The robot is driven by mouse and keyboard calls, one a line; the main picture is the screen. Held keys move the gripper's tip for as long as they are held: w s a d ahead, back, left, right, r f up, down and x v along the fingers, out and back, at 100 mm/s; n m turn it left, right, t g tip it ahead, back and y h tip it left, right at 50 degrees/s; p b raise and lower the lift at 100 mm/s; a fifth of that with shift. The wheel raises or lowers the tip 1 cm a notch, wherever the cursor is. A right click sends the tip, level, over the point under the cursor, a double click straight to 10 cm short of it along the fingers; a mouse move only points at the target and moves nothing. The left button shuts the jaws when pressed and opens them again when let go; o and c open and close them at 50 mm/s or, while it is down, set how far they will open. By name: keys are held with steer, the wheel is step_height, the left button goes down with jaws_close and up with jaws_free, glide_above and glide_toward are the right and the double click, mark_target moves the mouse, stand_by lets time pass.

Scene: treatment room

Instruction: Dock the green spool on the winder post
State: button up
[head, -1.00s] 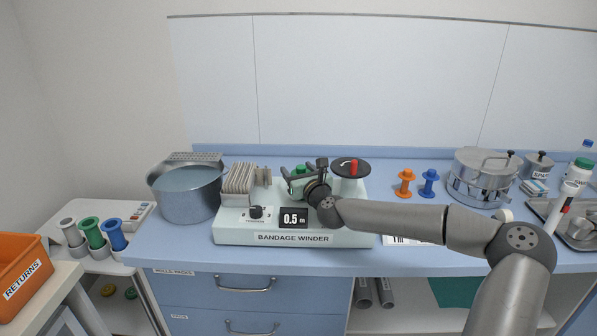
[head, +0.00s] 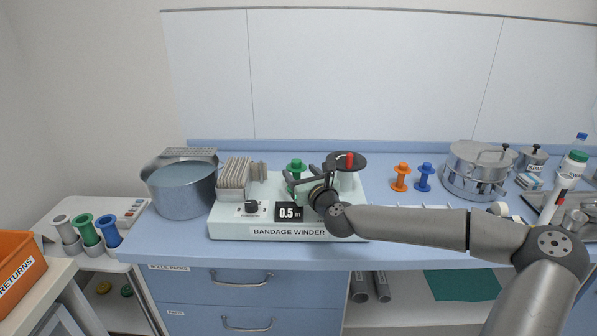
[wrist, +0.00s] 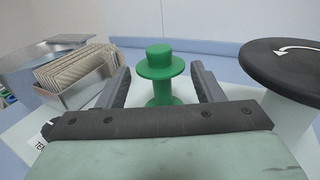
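The green spool (head: 297,168) stands upright on the deck of the bandage winder (head: 225,222), left of the crank disc. The post itself is hidden, so I cannot see how the spool sits on it. In the wrist view the green spool (wrist: 160,72) shows its cap, flange and stem between and beyond my fingers. My gripper (head: 303,180) is open, low at the front of the spool, with a gap on both sides of the stem. The fingers also show in the wrist view (wrist: 162,88).
The black crank disc (head: 335,160) is close right of my gripper. A holder of folded bandages (head: 233,178) and a steel pot (head: 182,188) are left. Orange (head: 401,176) and blue (head: 424,176) spools stand right. Another green spool (head: 83,222) is in the side rack.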

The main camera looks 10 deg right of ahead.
steer(key=shift+v, duration=2.75)
